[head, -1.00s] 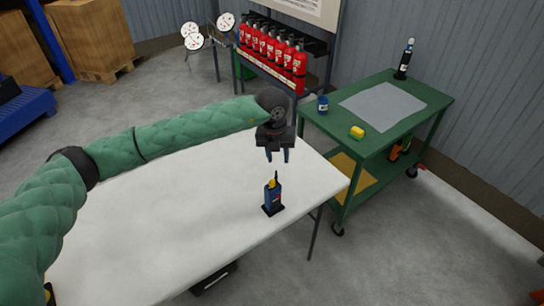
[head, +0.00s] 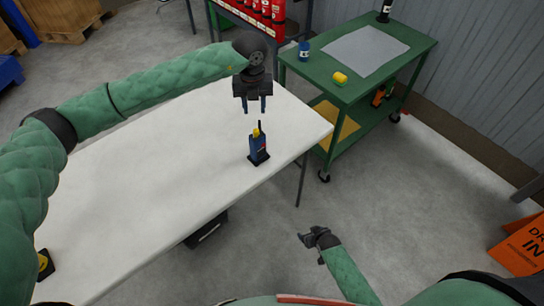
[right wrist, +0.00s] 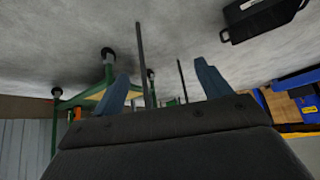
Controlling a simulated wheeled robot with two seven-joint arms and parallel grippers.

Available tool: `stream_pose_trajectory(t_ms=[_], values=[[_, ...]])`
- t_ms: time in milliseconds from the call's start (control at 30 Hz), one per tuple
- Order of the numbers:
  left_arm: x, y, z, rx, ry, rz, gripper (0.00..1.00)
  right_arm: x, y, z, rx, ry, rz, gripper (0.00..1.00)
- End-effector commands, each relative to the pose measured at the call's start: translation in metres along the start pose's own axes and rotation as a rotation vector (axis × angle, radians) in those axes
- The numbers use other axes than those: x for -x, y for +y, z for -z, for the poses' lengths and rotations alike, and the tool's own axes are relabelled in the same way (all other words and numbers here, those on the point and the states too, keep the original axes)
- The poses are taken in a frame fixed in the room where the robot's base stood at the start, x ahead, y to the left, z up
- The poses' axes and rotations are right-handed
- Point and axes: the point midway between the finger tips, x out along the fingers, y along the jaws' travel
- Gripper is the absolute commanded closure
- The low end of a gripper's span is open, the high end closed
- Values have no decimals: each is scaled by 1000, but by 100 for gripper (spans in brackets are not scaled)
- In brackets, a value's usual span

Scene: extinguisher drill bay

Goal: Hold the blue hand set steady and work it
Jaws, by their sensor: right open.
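The blue hand set (head: 259,148) stands upright on the white table (head: 165,170) near its right end. It has a yellow part near its top, a dark antenna and a dark base. My left gripper (head: 256,108) points down above and slightly behind the hand set, apart from it. Its two fingers are spread with nothing between them. My right gripper (head: 304,240) is low over the floor, off the table's front right side. In the right wrist view its two blue-grey fingers (right wrist: 160,85) stand wide apart and empty.
An orange sign (head: 520,246) stands at the right. Floor between table and sign is clear.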

Motion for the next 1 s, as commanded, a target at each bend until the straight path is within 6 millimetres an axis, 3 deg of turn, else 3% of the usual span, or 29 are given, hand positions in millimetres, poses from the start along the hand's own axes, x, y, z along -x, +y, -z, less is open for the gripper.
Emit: stream_pose_trajectory(t_ms=[100, 367, 700, 800, 1000], values=[[0, 0, 0, 0, 0, 0, 64, 13, 3, 58, 11, 88, 16, 24], [0, 0, 0, 0, 0, 0, 64, 56, 0, 175, 42, 271, 63, 24], [0, 0, 0, 0, 0, 0, 64, 139, -22, 312, 95, 511, 148, 24], [0, 0, 0, 0, 0, 0, 64, 159, -49, 337, 134, 563, 193, 24], [0, 0, 0, 0, 0, 0, 64, 179, -101, 356, 213, 616, 267, 24]])
